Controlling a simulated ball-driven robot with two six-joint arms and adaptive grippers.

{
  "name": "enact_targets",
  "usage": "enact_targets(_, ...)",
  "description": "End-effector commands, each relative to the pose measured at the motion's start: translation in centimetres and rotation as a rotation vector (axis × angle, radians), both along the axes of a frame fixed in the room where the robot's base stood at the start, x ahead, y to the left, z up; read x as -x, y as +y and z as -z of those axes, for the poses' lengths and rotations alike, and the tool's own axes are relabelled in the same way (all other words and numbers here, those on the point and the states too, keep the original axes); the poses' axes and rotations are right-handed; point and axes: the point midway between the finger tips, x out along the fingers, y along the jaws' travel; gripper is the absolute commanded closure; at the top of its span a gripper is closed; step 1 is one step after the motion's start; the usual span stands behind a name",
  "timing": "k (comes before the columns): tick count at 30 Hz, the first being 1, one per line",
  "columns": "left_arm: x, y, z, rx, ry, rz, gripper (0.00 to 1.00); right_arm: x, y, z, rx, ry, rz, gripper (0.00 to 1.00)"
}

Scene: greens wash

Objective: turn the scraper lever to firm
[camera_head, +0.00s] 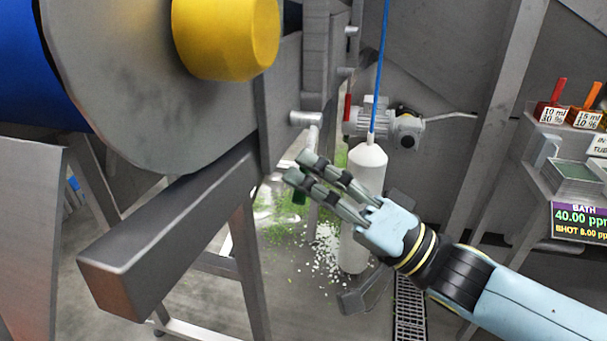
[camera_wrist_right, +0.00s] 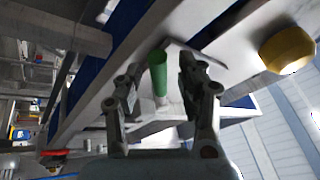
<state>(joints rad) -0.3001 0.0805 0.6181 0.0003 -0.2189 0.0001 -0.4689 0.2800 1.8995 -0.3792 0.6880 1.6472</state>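My right gripper (camera_head: 299,167) reaches in from the lower right, beside the end of a grey metal beam. A green cylindrical grip, which looks like the scraper lever's handle, shows as a small dark green piece (camera_head: 299,197) by the fingers. In the right wrist view the green handle (camera_wrist_right: 158,72) stands between the two spread fingers (camera_wrist_right: 155,88), with gaps that make the gripper look open. Whether either finger touches it I cannot tell. No marking for firm is readable. My left gripper is not in view.
A grey beam (camera_head: 170,225) and a large disc with a yellow hub (camera_head: 225,40) fill the left. A white cylinder (camera_head: 364,200) hangs on a blue cord behind my gripper. A dosing panel with a display (camera_head: 580,221) stands at right. Green and white bits litter the floor.

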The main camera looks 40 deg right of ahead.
Motion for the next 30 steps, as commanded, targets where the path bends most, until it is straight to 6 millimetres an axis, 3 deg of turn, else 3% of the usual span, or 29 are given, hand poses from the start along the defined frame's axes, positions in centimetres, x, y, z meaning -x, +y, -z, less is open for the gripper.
enact_targets(9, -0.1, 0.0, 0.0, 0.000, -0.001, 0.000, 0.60, 5.6, -3.1, 2.8, 0.002, 0.007, -0.002, 0.61)
enact_targets(15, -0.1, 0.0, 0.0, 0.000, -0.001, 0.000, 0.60, 8.1, -4.5, 3.9, 0.000, 0.005, 0.001, 0.61)
enact_targets(30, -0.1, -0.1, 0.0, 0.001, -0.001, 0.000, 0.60, 8.9, -5.0, 4.2, -0.001, 0.001, 0.001, 0.61)
